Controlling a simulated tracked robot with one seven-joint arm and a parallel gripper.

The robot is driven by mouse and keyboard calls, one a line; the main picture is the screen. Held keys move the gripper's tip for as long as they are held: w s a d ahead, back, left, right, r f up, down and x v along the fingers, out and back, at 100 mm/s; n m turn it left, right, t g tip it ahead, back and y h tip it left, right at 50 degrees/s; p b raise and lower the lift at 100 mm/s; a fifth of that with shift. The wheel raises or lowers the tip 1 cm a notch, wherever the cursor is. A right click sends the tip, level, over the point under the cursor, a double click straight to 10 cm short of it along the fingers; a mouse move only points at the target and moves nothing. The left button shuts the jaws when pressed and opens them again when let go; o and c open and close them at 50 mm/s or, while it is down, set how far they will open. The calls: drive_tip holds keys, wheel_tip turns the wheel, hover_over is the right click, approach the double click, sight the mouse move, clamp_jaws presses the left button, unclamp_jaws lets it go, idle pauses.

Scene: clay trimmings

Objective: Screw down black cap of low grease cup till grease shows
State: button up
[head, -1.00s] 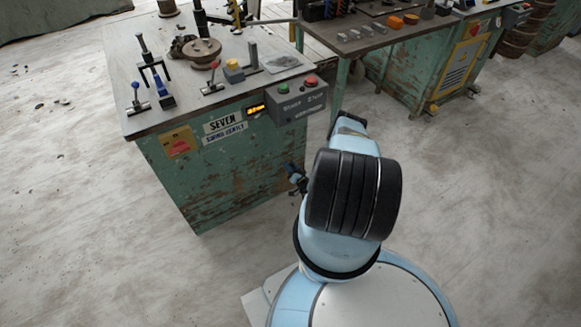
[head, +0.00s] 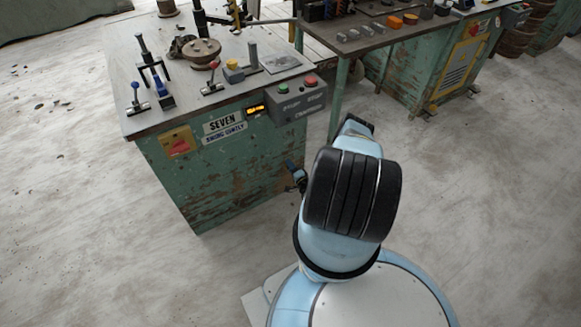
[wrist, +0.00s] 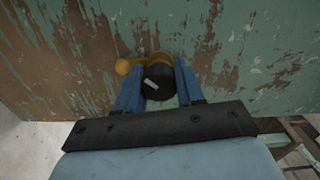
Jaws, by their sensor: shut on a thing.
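The grease cup's round black cap (wrist: 158,83) shows in the wrist view with a pale mark on its face. Brass-coloured parts (wrist: 126,66) show behind and to the left of it, against the bench's worn green side. My gripper (wrist: 160,88) has its two blue fingers on either side of the cap, shut on it. In the head view, my gripper is mostly hidden behind my arm; a small dark and blue part shows beside the bench side. The cup itself is hidden there. I cannot see any grease.
The green bench (head: 215,185) stands at the left with levers, knobs and a button box (head: 297,100) on its top and front edge. A second green machine (head: 410,75) stands at the back right. The floor right of my arm is clear.

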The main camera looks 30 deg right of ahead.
drive_tip(key=shift+s+d+f+m, duration=0.15)
drive_tip(key=shift+d+m, duration=0.2)
drive_tip(key=shift+m, duration=0.15)
drive_tip(key=o, duration=1)
drive_tip(key=shift+a, duration=0.2)
drive_tip(key=shift+o, duration=0.2)
drive_tip(key=s, duration=1.3)
drive_tip(key=shift+s+d, duration=0.25)
drive_tip(key=shift+s, duration=0.05)
